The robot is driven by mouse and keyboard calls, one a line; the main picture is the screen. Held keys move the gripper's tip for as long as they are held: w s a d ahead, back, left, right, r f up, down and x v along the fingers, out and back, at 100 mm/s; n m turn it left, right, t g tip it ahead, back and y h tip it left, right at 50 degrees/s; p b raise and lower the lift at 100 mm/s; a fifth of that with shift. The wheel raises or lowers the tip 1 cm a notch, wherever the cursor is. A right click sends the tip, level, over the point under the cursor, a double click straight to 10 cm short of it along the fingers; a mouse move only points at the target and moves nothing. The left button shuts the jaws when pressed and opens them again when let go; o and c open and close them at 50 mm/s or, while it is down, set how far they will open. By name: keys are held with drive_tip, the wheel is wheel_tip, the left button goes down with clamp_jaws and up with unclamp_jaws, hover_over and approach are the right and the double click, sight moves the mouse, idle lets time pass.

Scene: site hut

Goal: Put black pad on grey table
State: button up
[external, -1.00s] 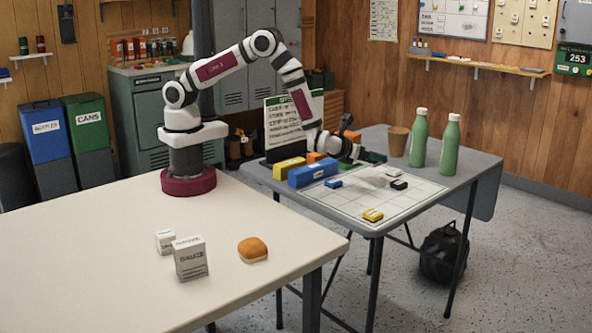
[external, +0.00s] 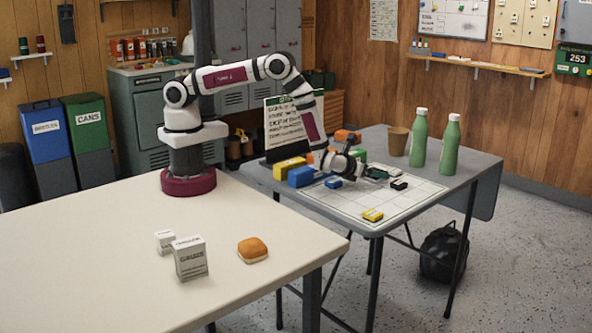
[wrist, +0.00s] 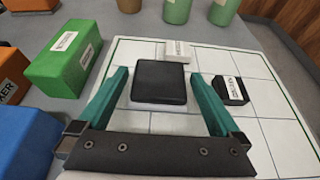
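The black pad (wrist: 159,82), a flat dark square with a pale lower edge, lies on the white gridded sheet (wrist: 275,130) in the wrist view. The sheet lies on the grey table (external: 462,176). My gripper (wrist: 158,80) is open, with its two teal fingers on either side of the pad and a small gap at each side. In the external view my gripper (external: 362,172) is low over the sheet, and the pad is hard to make out beside it.
A black labelled box (wrist: 230,89) sits just right of the right finger. A white labelled box (wrist: 178,51) is beyond the pad. Green (wrist: 64,58), orange (wrist: 12,73) and blue (wrist: 25,140) boxes stand left. Green bottles (external: 419,138) and a brown cup (external: 397,141) stand farther back.

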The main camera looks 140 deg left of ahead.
drive_tip(key=v, duration=1.2)
drive_tip(key=s+d+r+n+g+h, duration=0.1)
drive_tip(key=s+d+r+n+g, duration=0.1)
drive_tip(key=s+d+r+n, duration=0.45)
drive_tip(key=s+d+r+n+g+h, duration=0.1)
drive_tip(key=d+r+h, duration=0.15)
drive_tip(key=r, duration=0.65)
drive_tip(key=s+d+n+t+h, duration=0.1)
drive_tip(key=s+d+h, duration=0.1)
drive_tip(key=s+d, duration=0.2)
drive_tip(key=s+d+r+n+t+h, duration=0.1)
drive_tip(key=s+d+n+h, duration=0.1)
drive_tip(key=d, duration=0.8)
drive_tip(key=s+d+n+h, duration=0.2)
drive_tip(key=s+d+h, duration=0.2)
drive_tip(key=s+d, duration=0.2)
drive_tip(key=shift+s+d+r+t, duration=0.35)
drive_tip(key=shift+d+r+t, duration=0.05)
drive_tip(key=shift+d, duration=0.65)
